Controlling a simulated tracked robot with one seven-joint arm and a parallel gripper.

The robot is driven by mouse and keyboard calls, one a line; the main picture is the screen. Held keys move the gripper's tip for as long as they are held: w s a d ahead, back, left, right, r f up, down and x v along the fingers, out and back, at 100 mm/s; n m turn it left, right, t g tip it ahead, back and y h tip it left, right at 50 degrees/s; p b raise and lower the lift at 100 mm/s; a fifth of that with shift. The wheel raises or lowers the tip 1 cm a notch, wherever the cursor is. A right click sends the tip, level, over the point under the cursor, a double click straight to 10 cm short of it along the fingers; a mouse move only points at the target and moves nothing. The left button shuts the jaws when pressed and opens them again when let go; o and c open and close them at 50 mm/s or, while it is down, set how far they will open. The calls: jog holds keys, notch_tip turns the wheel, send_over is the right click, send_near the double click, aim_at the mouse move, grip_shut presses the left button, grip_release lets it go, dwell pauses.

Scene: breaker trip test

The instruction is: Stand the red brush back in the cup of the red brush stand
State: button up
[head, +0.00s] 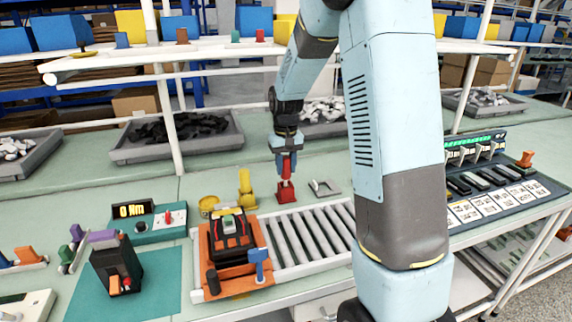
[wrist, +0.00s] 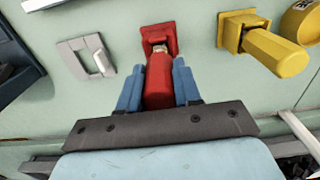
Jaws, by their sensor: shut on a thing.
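My gripper (head: 286,161) is shut on the red brush (wrist: 159,86), with one blue finger on each side of its handle in the wrist view (wrist: 158,82). In the head view the red brush (head: 286,172) hangs roughly upright below the fingers. The red brush stand (head: 287,193) is directly beneath it on the green bench. In the wrist view the red stand (wrist: 158,34) shows just beyond the brush's pale tip, which is at or over the stand. I cannot tell whether the tip is inside the cup, as the brush covers part of it.
A yellow brush in its yellow stand (head: 246,188) and a yellow round container (head: 208,205) are left of the red stand. A pale handle plate (head: 325,187) lies to its right. A roller conveyor (head: 305,235) with a breaker (head: 230,240) is in front. Grey bins stand behind.

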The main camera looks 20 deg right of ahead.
jog(key=shift+f, duration=1.15)
jog(key=o, duration=1.1)
notch_tip(320, 180, up, 14)
jog(key=shift+w+f, duration=0.1)
jog(key=shift+f, duration=0.05)
jog(key=s+r+t, duration=0.1)
jog(key=s+r, duration=0.3)
jog(key=s, duration=0.3)
jog(key=s+r+t, duration=0.2)
jog(key=s+r, duration=0.2)
jog(key=s, duration=0.3)
jog(key=s+t, duration=0.1)
jog(key=s, duration=1)
jog(key=s+t, duration=0.1)
jog(key=s, duration=0.5)
jog(key=shift+f+t, duration=0.3)
jog(key=shift+f, duration=0.1)
